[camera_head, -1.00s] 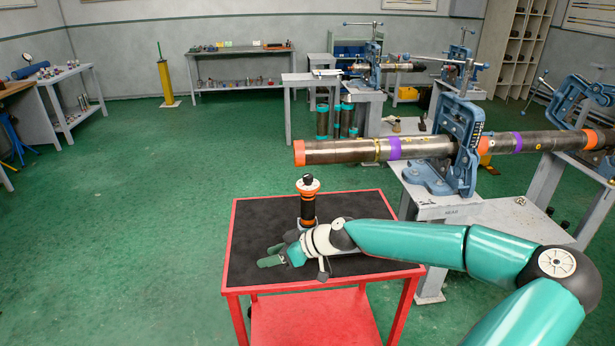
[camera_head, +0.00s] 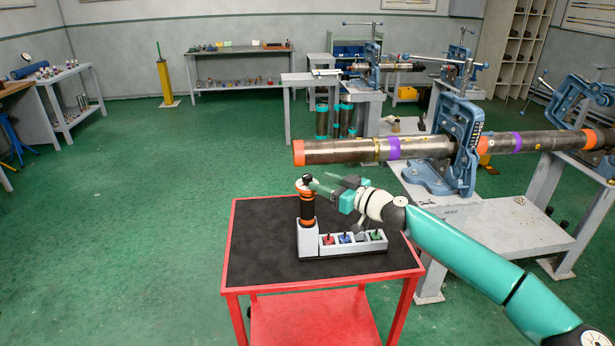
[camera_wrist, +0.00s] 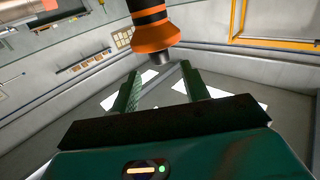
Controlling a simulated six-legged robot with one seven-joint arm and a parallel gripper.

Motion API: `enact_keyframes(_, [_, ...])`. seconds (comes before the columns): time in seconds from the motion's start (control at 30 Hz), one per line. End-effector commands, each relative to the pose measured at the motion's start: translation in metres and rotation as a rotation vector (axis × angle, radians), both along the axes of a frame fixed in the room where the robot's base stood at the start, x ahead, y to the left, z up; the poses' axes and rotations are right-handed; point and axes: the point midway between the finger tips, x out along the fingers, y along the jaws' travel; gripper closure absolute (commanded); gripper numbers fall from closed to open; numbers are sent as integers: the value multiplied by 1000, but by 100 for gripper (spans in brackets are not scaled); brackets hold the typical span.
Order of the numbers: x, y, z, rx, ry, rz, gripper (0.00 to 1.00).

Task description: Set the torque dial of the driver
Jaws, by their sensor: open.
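The driver (camera_head: 307,208) is black and orange. My gripper (camera_head: 318,183) reaches in from the right at the height of the driver's top. It is open and holds nothing. In the wrist view the driver's orange collar (camera_wrist: 152,36) and dark end lie just beyond my two green fingers (camera_wrist: 161,70). I cannot tell whether the fingers touch it. No dial markings are readable.
A tray (camera_head: 352,249) beside the stand holds red, blue and green pieces. The red table (camera_head: 262,289) is otherwise bare. Behind my arm, a long pipe (camera_head: 340,151) clamped in a blue vise (camera_head: 460,135) overhangs toward the table. Green floor is clear on the left.

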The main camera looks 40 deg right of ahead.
Motion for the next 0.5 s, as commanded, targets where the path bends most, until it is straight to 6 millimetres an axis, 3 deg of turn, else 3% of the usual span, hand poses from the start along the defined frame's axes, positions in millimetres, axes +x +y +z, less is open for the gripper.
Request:
enact_keyframes(0.2, [40,9,0,-1,1,3,54])
enact_keyframes(0.5, [60,11,0,0,1,0,54])
